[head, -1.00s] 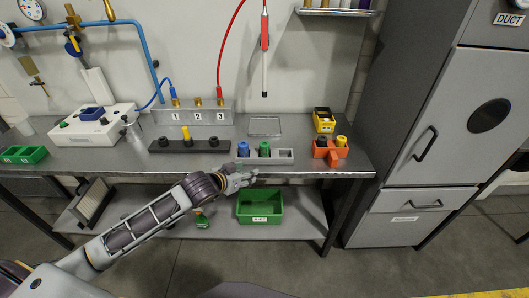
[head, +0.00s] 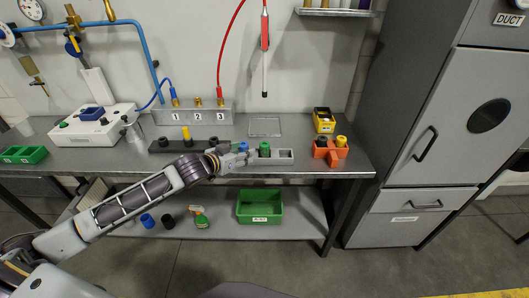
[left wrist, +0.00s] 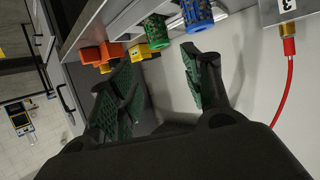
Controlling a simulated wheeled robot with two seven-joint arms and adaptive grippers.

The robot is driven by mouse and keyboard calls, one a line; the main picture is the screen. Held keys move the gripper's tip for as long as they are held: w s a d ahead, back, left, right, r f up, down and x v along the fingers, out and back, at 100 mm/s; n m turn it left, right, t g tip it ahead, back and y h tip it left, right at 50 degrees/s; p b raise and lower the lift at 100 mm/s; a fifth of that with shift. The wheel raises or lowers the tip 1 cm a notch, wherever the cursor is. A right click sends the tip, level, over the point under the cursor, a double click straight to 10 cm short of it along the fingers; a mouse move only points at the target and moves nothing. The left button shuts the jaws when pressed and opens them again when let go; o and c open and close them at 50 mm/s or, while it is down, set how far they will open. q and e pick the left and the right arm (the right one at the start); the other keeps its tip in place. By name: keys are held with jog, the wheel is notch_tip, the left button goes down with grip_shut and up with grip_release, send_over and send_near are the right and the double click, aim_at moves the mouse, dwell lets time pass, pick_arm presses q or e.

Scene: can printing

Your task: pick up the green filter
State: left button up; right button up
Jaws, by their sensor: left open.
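The green filter (head: 264,149) stands upright in the pale grey holder (head: 284,155) near the front edge of the bench, with a blue filter (head: 243,147) to its left. My left gripper (head: 246,158) is open and empty, at the holder's left part and left of the green filter, partly covering the blue one. In the left wrist view, the open fingers (left wrist: 158,82) have green pads. The green filter (left wrist: 157,30) shows above the gap between them, apart from both, and the blue filter (left wrist: 197,14) is beside it. My right gripper is not in view.
An orange holder (head: 331,153) with dark and yellow filters stands right of the grey holder, a yellow bin (head: 324,120) behind it. A black rack (head: 165,147) is to the left. A green bin (head: 260,206) and spray bottle (head: 200,217) are on the shelf below.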

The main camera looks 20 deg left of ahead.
pick_arm(q)
send_near(263, 145)
jog(key=shift+p+x, duration=0.35)
jog(key=shift+x, duration=1.6)
jog(key=shift+p+x, duration=0.4)
jog(key=shift+x, duration=2.15)
jog(key=shift+r, duration=0.1)
jog(key=c, duration=0.8)
jog(key=shift+r+b, duration=0.3)
jog(key=shift+r, duration=4.7)
